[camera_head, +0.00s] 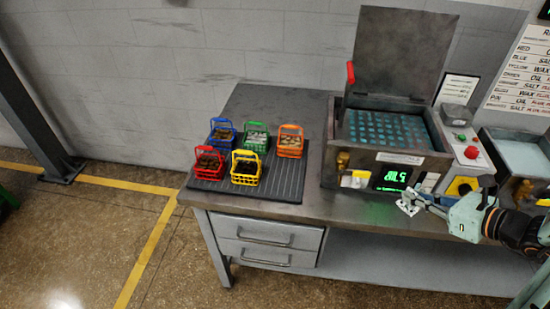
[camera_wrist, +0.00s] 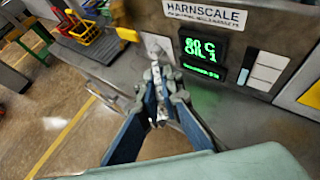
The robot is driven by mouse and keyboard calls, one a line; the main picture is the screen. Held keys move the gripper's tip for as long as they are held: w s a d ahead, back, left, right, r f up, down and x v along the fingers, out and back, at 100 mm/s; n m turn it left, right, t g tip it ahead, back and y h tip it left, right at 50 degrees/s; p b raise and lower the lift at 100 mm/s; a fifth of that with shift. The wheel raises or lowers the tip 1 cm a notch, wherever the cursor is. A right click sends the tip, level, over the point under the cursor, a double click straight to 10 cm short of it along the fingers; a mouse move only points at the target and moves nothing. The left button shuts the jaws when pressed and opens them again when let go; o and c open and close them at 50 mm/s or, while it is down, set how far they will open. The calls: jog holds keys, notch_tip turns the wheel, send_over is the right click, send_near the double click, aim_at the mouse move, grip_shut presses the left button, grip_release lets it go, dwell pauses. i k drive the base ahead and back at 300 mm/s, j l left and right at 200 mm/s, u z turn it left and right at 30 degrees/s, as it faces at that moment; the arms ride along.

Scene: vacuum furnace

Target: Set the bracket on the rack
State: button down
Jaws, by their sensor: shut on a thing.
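My gripper (camera_head: 423,202) is at the right, in front of the furnace-like unit and by the bench's front edge. It is shut on a small pale metal bracket (camera_head: 407,205). A dark ribbed mat (camera_head: 283,188) lies on the bench at left, well away from my gripper. I cannot tell whether it is the rack; no other rack is clear.
Red (camera_head: 207,163), yellow (camera_head: 246,168), blue (camera_head: 222,132), green (camera_head: 255,137) and orange (camera_head: 290,141) baskets with contents stand on the mat. An open-lidded tank unit (camera_head: 410,159) with a green display stands right of it. Bare bench (camera_head: 313,211) lies between.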

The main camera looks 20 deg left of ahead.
aim_at(284, 181)
jog(key=j, duration=0.65)
jog(key=k+j+z, duration=0.1)
jog(key=j, duration=0.5)
jog(key=i, duration=0.4)
